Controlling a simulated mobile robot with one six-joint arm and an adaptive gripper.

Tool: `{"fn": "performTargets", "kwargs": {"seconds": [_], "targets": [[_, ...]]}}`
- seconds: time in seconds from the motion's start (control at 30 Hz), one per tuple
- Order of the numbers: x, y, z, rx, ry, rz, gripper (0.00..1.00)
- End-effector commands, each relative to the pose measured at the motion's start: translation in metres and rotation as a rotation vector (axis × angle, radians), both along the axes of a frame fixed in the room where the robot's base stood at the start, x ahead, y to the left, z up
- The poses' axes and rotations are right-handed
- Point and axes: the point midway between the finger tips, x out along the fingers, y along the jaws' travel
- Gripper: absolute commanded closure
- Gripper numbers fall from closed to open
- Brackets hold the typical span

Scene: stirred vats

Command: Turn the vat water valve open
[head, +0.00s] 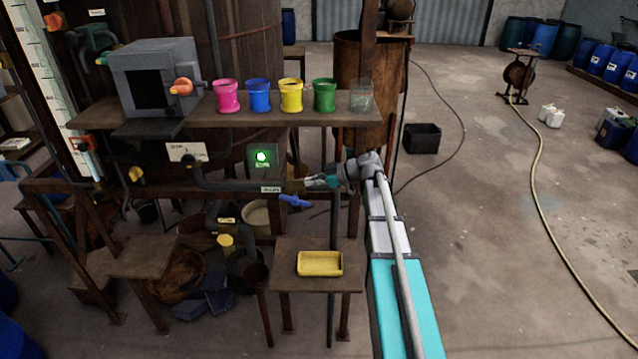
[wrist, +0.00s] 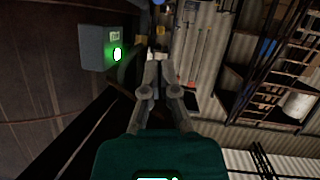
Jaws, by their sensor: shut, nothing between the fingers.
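The likely vat water valve has a blue lever handle (head: 294,201) just below a brass-coloured body (head: 295,186) on a dark horizontal pipe. A small label (head: 271,189), too small to read surely, sits on the pipe to its left. My gripper (head: 312,182) reaches in from the right, close to the brass body and slightly above the blue handle. Contact cannot be told. In the wrist view my gripper (wrist: 158,55) has its fingers together with nothing between them. A small bit of blue (wrist: 158,2) shows at the top edge there, beyond the fingertips.
A green-lit box (head: 262,157) is behind the pipe. A shelf (head: 345,119) with several coloured cups is above my gripper. A small table (head: 285,279) with a yellow tray (head: 320,274) stands below. A vertical dark pipe (head: 334,222) runs beside my arm.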

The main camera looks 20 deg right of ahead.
Motion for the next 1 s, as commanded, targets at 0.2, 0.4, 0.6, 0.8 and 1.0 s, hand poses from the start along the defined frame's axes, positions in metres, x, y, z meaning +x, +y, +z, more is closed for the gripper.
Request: {"fn": "performTargets", "kwargs": {"seconds": [0.2,0.4,0.6,0.8,1.0], "targets": [[0.015,0.029,-0.016,0.0,-0.001,0.0,1.0],[0.026,0.049,-0.029,0.0,0.0,-0.001,1.0],[0.03,0.053,-0.044,0.0,0.0,-0.001,1.0],[0.034,0.057,-0.054,0.0,0.0,0.0,1.0],[0.035,0.058,-0.057,0.0,0.0,-0.001,1.0]]}}
